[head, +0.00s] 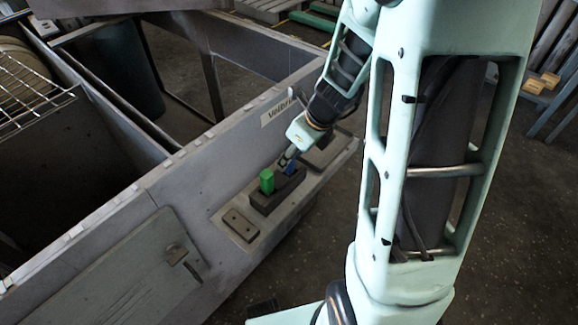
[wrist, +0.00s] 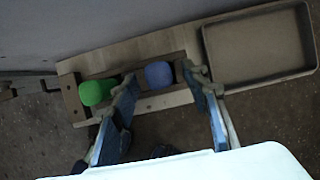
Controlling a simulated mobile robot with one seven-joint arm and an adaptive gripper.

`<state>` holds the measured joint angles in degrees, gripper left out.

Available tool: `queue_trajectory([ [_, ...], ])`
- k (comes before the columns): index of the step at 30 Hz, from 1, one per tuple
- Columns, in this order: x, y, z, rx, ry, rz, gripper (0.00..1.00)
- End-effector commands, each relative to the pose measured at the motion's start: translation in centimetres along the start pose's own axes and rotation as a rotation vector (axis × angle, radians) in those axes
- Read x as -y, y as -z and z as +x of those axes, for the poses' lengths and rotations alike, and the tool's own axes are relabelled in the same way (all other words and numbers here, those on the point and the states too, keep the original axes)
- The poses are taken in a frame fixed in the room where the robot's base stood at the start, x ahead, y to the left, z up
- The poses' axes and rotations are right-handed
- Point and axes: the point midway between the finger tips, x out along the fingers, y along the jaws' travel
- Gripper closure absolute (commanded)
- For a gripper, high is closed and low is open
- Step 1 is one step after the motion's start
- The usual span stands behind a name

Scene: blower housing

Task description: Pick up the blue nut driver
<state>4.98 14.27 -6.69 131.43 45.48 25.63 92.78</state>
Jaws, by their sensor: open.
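The blue nut driver (wrist: 159,75) stands in a dark holder block, and its blue handle top shows between my fingers in the wrist view. In the head view only a small part of its blue handle (head: 291,168) shows beside my gripper. My gripper (wrist: 168,88) is open, with one finger on each side of the blue handle. I cannot tell whether either finger touches it. In the head view my gripper (head: 286,160) is low over the holder block (head: 262,203). A green-handled tool (head: 267,181) stands in the same block, just left of my left finger in the wrist view (wrist: 95,92).
The holder sits on a narrow ledge (head: 237,225) on the grey housing wall (head: 150,185). An empty shallow tray (wrist: 262,48) lies right of my right finger in the wrist view. A small dark block (head: 240,224) is at the ledge's near end. Open floor lies beyond the ledge.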

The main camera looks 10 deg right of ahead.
Motion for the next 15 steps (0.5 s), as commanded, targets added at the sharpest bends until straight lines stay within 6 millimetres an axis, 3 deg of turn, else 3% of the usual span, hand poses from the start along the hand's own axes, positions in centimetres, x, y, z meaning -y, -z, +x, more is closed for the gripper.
queue_trajectory([
  [1,0.1,0.3,1.3,-0.001,-0.001,0.001,0.58],
  [5,0.1,0.3,2.9,-0.001,-0.001,0.001,0.58],
  [12,0.1,0.1,3.0,0.000,0.000,0.000,0.58],
  [15,0.1,0.1,3.0,0.000,0.000,0.000,0.67],
])
